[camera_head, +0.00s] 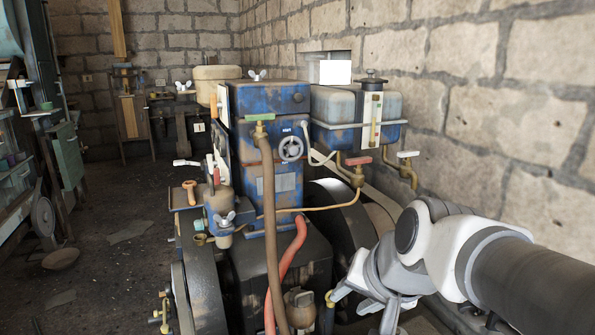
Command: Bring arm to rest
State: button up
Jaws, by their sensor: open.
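My arm reaches in from the lower right in the head view, with its white and grey links in front of the engine. My gripper (362,312) is near the bottom edge, pointing down and left beside the dark engine base, and its grey fingers are spread apart. I see nothing between the fingers. The lower part of the gripper is cut off by the picture edge. The blue engine (265,110) stands in the middle, with a black wheel (345,225) on its right partly hidden behind my arm.
A stone wall (500,90) runs close along the right. A brown hose (268,220) and a red hose (288,265) hang in front of the engine. A flywheel (200,290) stands at lower left.

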jog(key=s+d+f+n+g+h, duration=0.1)
jog(key=s+d+f+n+h, duration=0.1)
jog(key=s+d+n, duration=0.6)
notch_tip(320, 180, up, 15)
jog(key=s+a+m+p, duration=0.1)
jog(key=a+m+p, duration=0.1)
jog(key=p, duration=1.3)
jog(key=shift+s+r+m, duration=0.15)
jog(key=shift+m, duration=0.65)
jog(key=shift+s+a, duration=0.1)
jog(key=shift+a, duration=0.1)
